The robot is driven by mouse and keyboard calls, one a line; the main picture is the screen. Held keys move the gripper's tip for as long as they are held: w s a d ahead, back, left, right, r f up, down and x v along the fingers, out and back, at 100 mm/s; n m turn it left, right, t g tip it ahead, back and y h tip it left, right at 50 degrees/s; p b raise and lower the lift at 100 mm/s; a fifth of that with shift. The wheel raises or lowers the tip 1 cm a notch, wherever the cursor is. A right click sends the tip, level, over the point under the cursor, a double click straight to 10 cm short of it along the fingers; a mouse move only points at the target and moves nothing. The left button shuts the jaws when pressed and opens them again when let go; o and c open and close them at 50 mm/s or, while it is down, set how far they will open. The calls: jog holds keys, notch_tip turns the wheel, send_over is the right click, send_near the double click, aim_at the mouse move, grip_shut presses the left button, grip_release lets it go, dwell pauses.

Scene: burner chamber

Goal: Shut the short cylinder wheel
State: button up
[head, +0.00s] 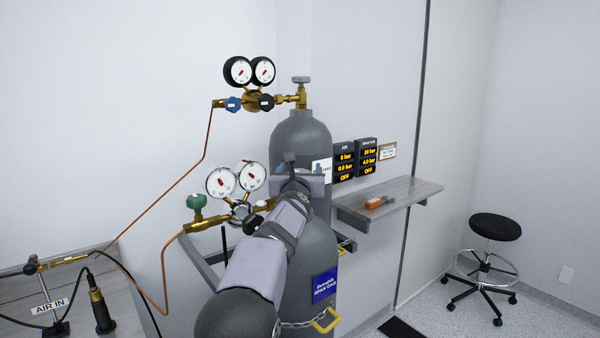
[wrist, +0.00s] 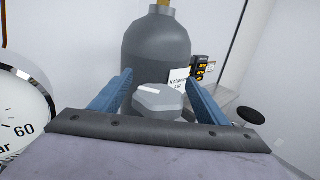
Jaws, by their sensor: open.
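The short cylinder (head: 318,262) is grey with a blue "SPAN GAS" label (head: 325,286) and stands in front of the tall cylinder. Its wheel (wrist: 158,99) is a light grey, many-sided knob in the wrist view. My gripper (head: 300,169) is over the top of the short cylinder and hides the wheel in the head view. In the wrist view my gripper's blue fingers (wrist: 158,76) are open, one on each side of the wheel. I cannot tell whether they touch it.
The tall cylinder (head: 303,133) stands behind, with its own wheel (head: 301,79) and twin gauges (head: 250,71). The short cylinder's gauges (head: 237,180) are left of my gripper. A shelf (head: 410,192) with an orange item and amber displays (head: 357,156) is at right. A stool (head: 494,228) stands farther right.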

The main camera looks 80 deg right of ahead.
aim_at(304, 171)
jog(key=a+b, duration=0.3)
jog(key=a, duration=0.3)
jog(key=shift+s+a, duration=0.15)
jog(key=shift+s, duration=0.1)
jog(key=shift+r, duration=0.1)
